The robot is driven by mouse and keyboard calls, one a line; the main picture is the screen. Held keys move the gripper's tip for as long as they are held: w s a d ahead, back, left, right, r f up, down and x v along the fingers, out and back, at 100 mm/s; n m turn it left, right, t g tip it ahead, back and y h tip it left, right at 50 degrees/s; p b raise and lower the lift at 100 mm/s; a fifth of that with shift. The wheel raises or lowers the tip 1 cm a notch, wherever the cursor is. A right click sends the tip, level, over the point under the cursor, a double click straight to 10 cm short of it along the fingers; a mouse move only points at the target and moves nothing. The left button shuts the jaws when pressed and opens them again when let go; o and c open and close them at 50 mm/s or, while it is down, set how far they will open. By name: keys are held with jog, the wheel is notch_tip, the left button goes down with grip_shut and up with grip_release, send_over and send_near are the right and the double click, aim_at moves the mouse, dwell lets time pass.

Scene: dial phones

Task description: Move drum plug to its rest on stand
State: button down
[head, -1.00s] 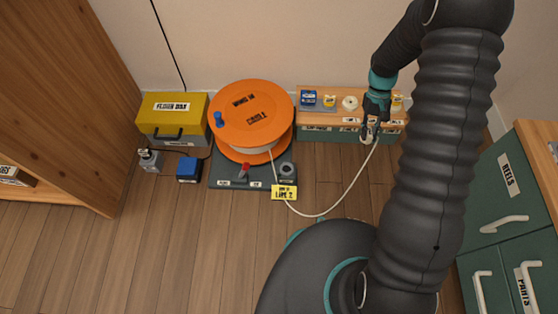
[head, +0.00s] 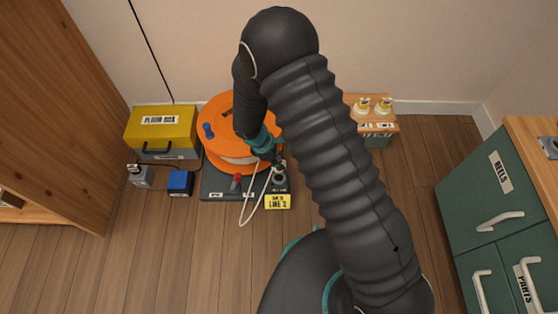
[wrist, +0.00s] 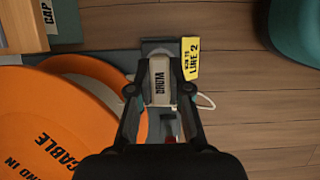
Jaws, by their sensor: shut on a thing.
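My gripper (wrist: 160,90) is shut on the drum plug (wrist: 160,78), a pale block marked DRUM, in the wrist view. In the head view my gripper (head: 279,163) is over the right part of the dark stand (head: 215,187). A grey round-topped rest (head: 279,180) stands there, just below the gripper in the picture. In the wrist view a dark grey block (wrist: 158,46) lies just beyond the plug. I cannot tell whether the plug touches it. The white cable (head: 247,207) hangs in a loop from the plug's area.
The orange cable drum (head: 215,110) is left of the gripper, partly behind my arm. A red lever (head: 236,182) and a yellow LINE 2 sign (head: 278,202) are close by. A yellow box (head: 160,123) and a blue block (head: 180,181) stand left. The front floor is clear.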

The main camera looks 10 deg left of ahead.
jog(key=shift+f+b, duration=1.75)
jog(key=shift+f, duration=0.85)
jog(key=shift+f+b, duration=0.55)
jog(key=shift+f, duration=0.2)
jog(key=c, duration=1)
grip_release()
jog(key=c, duration=0.3)
jog(key=shift+r, duration=0.1)
jog(key=shift+c, duration=0.2)
jog(key=shift+r+p, duration=2.6)
jog(key=shift+r, duration=1.15)
